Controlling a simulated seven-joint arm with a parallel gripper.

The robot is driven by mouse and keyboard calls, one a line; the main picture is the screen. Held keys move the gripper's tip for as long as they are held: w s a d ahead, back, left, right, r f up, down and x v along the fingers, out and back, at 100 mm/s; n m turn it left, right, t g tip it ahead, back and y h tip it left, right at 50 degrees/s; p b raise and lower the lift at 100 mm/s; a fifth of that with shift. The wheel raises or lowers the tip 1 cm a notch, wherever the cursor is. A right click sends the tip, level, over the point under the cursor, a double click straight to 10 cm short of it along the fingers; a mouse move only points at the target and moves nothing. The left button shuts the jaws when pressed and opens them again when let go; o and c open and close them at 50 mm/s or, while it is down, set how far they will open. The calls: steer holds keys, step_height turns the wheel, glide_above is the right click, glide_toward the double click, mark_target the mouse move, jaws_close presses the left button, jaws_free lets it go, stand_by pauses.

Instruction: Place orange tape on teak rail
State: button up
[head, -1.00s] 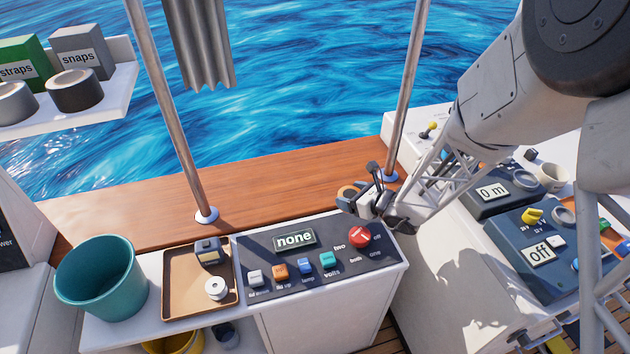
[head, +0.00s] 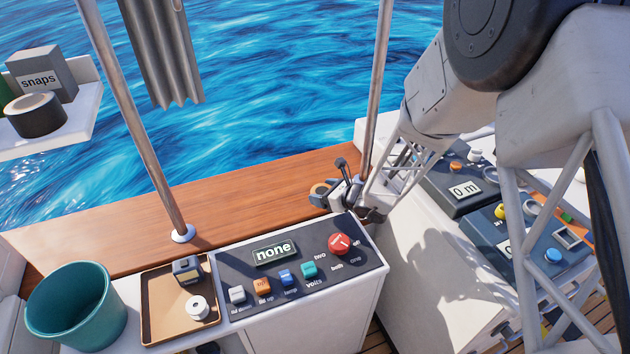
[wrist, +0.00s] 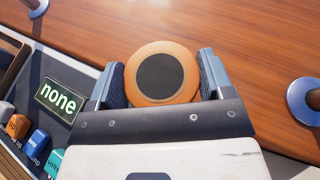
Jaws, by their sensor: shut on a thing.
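The orange tape (wrist: 134,91) is a round orange roll with a dark centre, between the two fingers of my gripper (wrist: 160,82) in the wrist view. My gripper is shut on it. In the head view my gripper (head: 330,196) is at the right part of the teak rail (head: 255,187), near the right metal post, with the tape (head: 318,192) at its tip. The rail is a long, flat, reddish-brown board. I cannot tell whether the tape touches the rail or is held just above it.
The switch panel (head: 232,268) reading "none" lies in front of the rail, with coloured buttons and a red knob (head: 340,244). A brown tray (head: 156,322) and a teal bucket (head: 77,305) are at left. Metal posts (head: 135,130) rise from the rail. The rail's middle is clear.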

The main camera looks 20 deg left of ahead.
steer(key=w+a, duration=0.2)
steer(key=w, duration=0.1)
steer(key=w+a, duration=0.2)
steer(key=w+a+f, duration=0.1)
steer(key=w+a, duration=0.1)
steer(key=w, duration=0.1)
steer(key=shift+w, duration=0.35)
steer(key=shift+f, duration=1.7)
steer(key=shift+f, duration=0.15)
steer(key=o, duration=1)
steer(key=shift+c, duration=0.2)
steer(key=shift+d+r, duration=0.1)
steer(key=shift+r, duration=0.1)
steer(key=shift+v, duration=5.9)
